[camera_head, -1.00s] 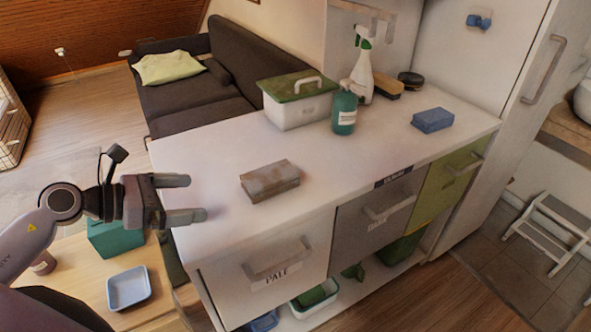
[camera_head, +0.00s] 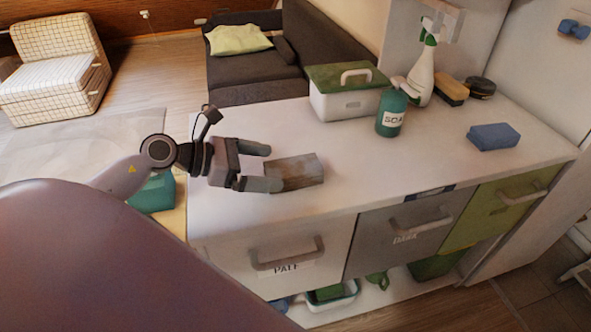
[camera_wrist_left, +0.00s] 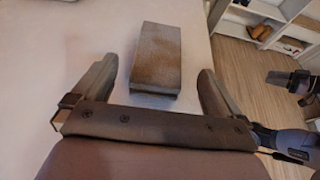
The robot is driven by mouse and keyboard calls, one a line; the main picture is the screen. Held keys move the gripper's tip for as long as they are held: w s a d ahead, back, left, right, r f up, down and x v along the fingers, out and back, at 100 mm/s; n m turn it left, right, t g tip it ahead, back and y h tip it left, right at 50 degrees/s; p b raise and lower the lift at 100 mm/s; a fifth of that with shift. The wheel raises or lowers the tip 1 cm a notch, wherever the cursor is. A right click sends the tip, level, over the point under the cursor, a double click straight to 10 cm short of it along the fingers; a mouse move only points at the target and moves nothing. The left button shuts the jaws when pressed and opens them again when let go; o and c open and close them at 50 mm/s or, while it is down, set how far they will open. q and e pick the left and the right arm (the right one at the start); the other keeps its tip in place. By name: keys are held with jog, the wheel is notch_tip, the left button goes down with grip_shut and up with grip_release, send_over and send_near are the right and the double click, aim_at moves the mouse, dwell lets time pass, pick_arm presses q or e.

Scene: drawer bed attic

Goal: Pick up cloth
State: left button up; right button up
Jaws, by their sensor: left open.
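A brown-grey folded cloth (camera_head: 293,172), a flat block in shape, lies on the white counter top near its front left. It also shows in the left wrist view (camera_wrist_left: 157,57), ahead of the jaws and roughly centred between them. My left gripper (camera_head: 264,167) is open, coming in from the left, with its fingertips beside the cloth's left end. In the left wrist view the two fingers (camera_wrist_left: 157,82) are spread wider than the cloth, and nothing is held. I cannot tell whether a fingertip touches it. My right gripper does not show in the head view.
Farther along the counter (camera_head: 400,165) are a green-lidded box (camera_head: 345,92), a soap bottle (camera_head: 392,112), a spray bottle (camera_head: 424,72), a brush (camera_head: 452,91) and a blue sponge (camera_head: 493,136). Drawers with handles (camera_head: 288,255) line the front. The counter between cloth and sponge is clear.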

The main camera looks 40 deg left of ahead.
aim_at(283, 168)
pick_arm(q)
jog(key=shift+p+x, duration=0.55)
jog(key=shift+x, duration=2.15)
jog(key=shift+w, duration=0.1)
jog(key=c, duration=1)
